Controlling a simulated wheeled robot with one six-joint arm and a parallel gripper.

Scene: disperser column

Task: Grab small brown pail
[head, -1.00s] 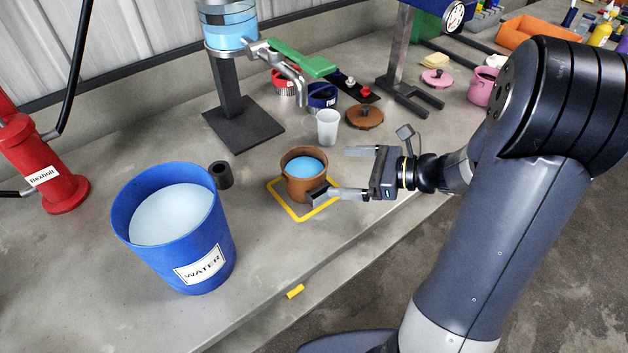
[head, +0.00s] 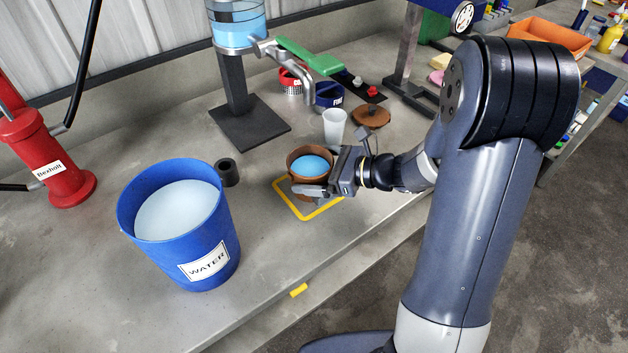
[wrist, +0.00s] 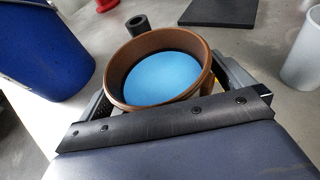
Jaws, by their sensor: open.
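The small brown pail (head: 297,165) stands upright on the bench inside a yellow square outline (head: 281,198). It holds blue liquid. In the wrist view the pail (wrist: 116,83) sits between the fingers, with its rim close in front of the gripper body. My gripper (head: 318,179) is open around the pail; one finger shows along the pail's near side, and the other is mostly hidden behind it in the head view. I cannot tell whether either finger touches the pail.
A large blue water bucket (head: 135,205) stands to the left. A black ring (head: 227,173) lies between bucket and pail. A white cup (head: 334,128), a brown lid (head: 371,117) and a dispenser stand (head: 235,90) are behind. The bench's front edge (head: 330,264) is near.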

